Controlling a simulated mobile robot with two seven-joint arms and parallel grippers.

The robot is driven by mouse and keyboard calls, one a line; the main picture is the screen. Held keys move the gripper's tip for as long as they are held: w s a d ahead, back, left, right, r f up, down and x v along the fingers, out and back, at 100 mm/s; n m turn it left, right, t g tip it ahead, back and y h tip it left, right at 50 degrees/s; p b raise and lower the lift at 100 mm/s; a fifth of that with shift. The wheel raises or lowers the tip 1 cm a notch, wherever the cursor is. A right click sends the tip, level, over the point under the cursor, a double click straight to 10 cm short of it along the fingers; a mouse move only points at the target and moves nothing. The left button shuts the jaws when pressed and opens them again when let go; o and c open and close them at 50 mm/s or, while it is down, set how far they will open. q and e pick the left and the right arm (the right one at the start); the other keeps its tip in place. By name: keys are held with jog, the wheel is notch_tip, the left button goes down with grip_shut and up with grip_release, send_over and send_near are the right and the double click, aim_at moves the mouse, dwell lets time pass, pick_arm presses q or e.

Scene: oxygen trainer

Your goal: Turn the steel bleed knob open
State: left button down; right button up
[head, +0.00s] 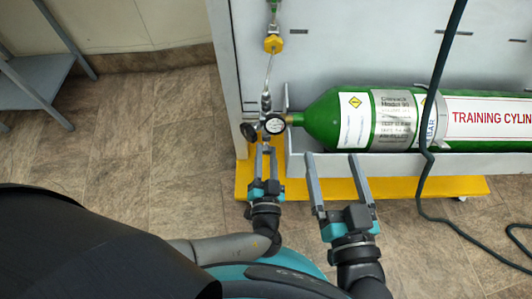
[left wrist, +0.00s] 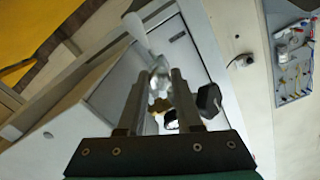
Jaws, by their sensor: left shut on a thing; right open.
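My left gripper (head: 266,149) points up at the regulator below its gauge (head: 274,124) and is shut on a small steel part, which I take for the bleed knob. In the left wrist view, bright steel (left wrist: 160,84) shows between the fingers of the left gripper (left wrist: 161,73). The fingers hide most of the knob, so I cannot tell how far it is turned. My right gripper (head: 332,156) is open and empty, in front of the cylinder tray.
A black knob (head: 250,131) sits left of the gauge, close to my left fingers. A green cylinder (head: 322,118) lies in the grey tray to the right. A yellow base (head: 400,188) runs below. A dark hose (head: 427,135) hangs at the right.

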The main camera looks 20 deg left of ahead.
pick_arm(q)
jog(key=shift+w+r+n, duration=0.1)
jog(key=shift+w+n, duration=0.05)
jog(key=shift+n, duration=0.95)
jog(key=c, duration=0.6)
grip_release()
